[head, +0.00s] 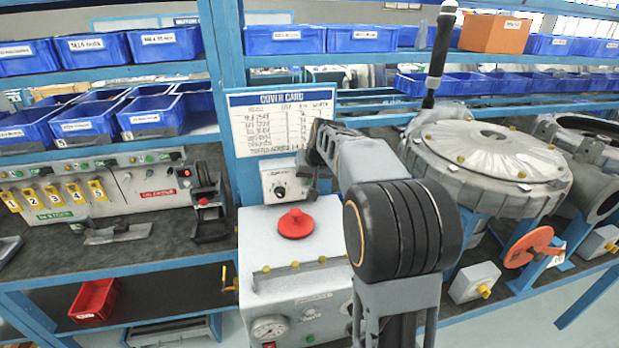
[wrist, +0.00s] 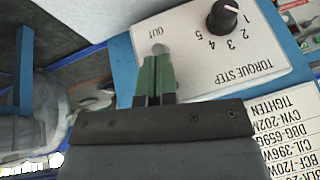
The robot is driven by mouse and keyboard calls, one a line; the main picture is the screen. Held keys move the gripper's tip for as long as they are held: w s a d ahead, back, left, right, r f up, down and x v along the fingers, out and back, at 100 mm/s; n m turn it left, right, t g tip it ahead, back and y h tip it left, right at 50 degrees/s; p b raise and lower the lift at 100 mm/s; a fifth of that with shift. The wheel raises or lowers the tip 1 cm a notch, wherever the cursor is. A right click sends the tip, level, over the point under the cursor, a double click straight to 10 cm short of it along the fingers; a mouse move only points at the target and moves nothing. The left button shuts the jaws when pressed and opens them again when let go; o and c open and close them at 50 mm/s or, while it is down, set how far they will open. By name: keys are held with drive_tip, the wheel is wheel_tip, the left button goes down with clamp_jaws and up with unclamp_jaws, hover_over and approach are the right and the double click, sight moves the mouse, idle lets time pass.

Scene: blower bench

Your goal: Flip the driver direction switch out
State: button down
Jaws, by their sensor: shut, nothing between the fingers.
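A white torque step box (head: 285,182) stands behind the grey cabinet, below the cover card. In the wrist view its face (wrist: 195,55) appears upside down, with a black knob (wrist: 222,17) and printed numbers. A small pale grey rounded tip (wrist: 160,48) shows on that face just beyond my fingertips; it looks like a switch lever, but its base and tilt are unclear. My gripper (wrist: 153,80) has green fingers closed together with nothing between them. They point at this tip; I cannot tell whether they touch it. In the head view my gripper (head: 311,190) is beside the box's right edge, partly hidden.
The cover card (head: 282,122) hangs on the blue post above. A large round bolted cover (head: 490,150) is at right. Blue bins (head: 165,45) line the shelves.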

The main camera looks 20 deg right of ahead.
drive_tip(key=shift+f, duration=0.1)
drive_tip(key=shift+s+f+t+b, duration=0.15)
drive_tip(key=shift+t+b, duration=0.15)
drive_tip(key=shift+b, duration=0.75)
drive_tip(key=b, duration=0.2)
drive_tip(key=shift+s+f+t+b, duration=0.1)
drive_tip(key=shift+f+t+b, duration=0.05)
drive_tip(key=shift+t+b, duration=0.2)
drive_tip(key=f+t+b, duration=0.1)
drive_tip(key=b, duration=0.3)
drive_tip(key=f+t+b, duration=0.1)
drive_tip(key=b, duration=0.3)
drive_tip(key=shift+s+a+h, duration=0.15)
drive_tip(key=shift+s+h, duration=0.15)
drive_tip(key=shift+s, duration=0.1)
drive_tip(key=t+b, duration=0.1)
drive_tip(key=b, duration=0.2)
drive_tip(key=t+b, duration=0.1)
drive_tip(key=b, duration=0.2)
drive_tip(key=shift+s+f+n+b, duration=0.2)
drive_tip(key=shift+f+n+b, duration=0.1)
drive_tip(key=shift+f+b, duration=0.1)
drive_tip(key=shift+r+t+p, duration=0.35)
drive_tip(key=shift+r+p, duration=0.05)
drive_tip(key=shift+r, duration=0.45)
drive_tip(key=shift+r+p, duration=0.65)
